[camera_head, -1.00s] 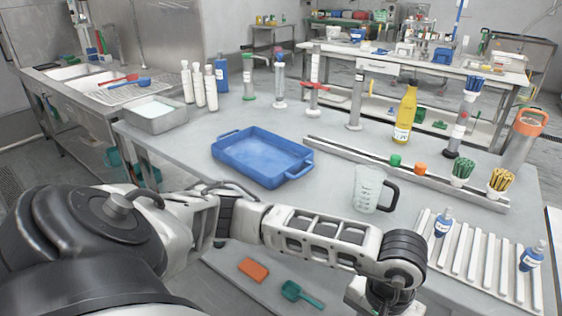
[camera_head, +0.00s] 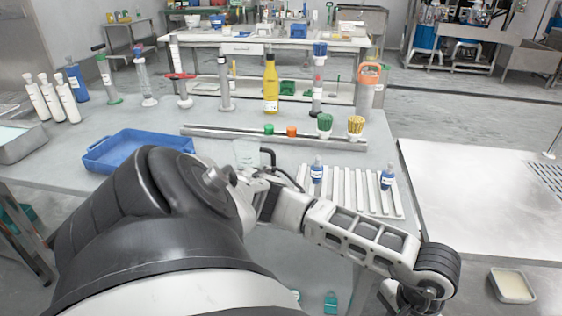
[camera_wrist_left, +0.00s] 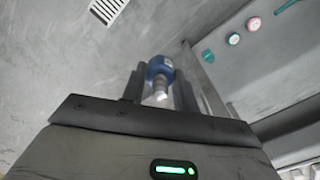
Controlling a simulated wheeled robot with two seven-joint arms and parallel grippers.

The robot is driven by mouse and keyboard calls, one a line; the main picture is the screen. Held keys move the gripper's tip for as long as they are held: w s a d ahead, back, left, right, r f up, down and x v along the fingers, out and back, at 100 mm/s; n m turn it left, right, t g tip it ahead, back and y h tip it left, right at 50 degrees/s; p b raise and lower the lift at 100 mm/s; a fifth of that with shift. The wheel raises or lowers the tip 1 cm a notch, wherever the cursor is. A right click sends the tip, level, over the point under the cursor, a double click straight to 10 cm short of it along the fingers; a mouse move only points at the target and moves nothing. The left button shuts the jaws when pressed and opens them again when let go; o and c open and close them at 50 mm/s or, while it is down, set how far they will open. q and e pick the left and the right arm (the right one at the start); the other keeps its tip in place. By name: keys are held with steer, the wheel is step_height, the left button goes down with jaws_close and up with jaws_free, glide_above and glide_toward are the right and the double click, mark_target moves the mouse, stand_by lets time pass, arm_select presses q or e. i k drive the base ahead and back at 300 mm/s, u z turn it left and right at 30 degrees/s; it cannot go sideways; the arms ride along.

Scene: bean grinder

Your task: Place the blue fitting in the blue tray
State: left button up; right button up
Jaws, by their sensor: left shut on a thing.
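My left gripper (camera_wrist_left: 160,78) is shut on the blue fitting (camera_wrist_left: 156,66), which shows in the left wrist view as a short blue body with a pale metallic end between the two dark fingers. Grey floor lies behind it. In the head view my left arm reaches across to the lower right, away from the table; its fingers and the fitting cannot be made out there. My right gripper is not in view.
A clear measuring jug (camera_head: 246,152) stands partly behind my arm. Cylinders and a yellow bottle (camera_head: 271,88) line the back.

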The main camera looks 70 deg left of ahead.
mark_target(119, 153)
steer(key=z, duration=1.2)
steer(key=k, duration=2.6)
steer(key=u, duration=0.95)
